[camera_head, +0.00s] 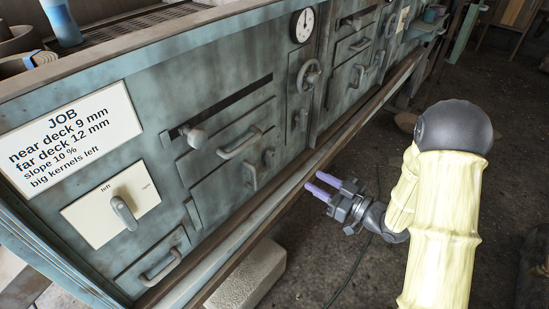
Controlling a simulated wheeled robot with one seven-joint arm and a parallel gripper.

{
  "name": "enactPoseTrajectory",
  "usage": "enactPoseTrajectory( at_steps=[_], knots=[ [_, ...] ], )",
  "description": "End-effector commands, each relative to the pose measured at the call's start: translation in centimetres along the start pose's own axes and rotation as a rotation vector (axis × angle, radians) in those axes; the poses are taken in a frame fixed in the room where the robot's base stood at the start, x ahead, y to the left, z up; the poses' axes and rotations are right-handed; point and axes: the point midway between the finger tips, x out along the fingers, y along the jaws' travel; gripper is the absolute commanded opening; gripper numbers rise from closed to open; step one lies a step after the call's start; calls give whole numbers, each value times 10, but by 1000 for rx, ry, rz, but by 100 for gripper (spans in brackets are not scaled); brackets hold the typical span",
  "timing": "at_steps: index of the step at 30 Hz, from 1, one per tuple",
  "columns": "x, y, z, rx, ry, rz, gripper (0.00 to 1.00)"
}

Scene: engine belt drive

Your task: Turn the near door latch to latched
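The nearer door (214,170) is a blue-green panel in the front of the machine, with a grey bar handle (240,143) near its top. Below that handle a small grey upright lever (251,177), which looks like the latch, hangs pointing down. A dark rounded fitting (268,158) sits just right of it. Whether the latch is engaged cannot be told. My gripper (317,183) has two purple fingers, apart with a gap between them and nothing held. It is in front of the machine, to the right of the lever and not touching it.
A job card (69,139) and a left/right selector lever (124,212) are at left. A slider knob (194,137) stands out above the door. A long ledge (300,176) runs below the front. A pale block (248,277) lies on the floor. Open floor lies right.

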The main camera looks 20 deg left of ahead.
Motion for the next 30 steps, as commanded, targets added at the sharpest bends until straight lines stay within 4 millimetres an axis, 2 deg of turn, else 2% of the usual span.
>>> enactPoseTrajectory(
  at_steps=[21, 25, 30],
  knots=[
    [126, -1, 1, -2, 2, -3, 37],
    [144, 0, 1, -2, 1, -2, 37],
    [154, 0, 0, 0, 0, 0, 37]
  ],
)
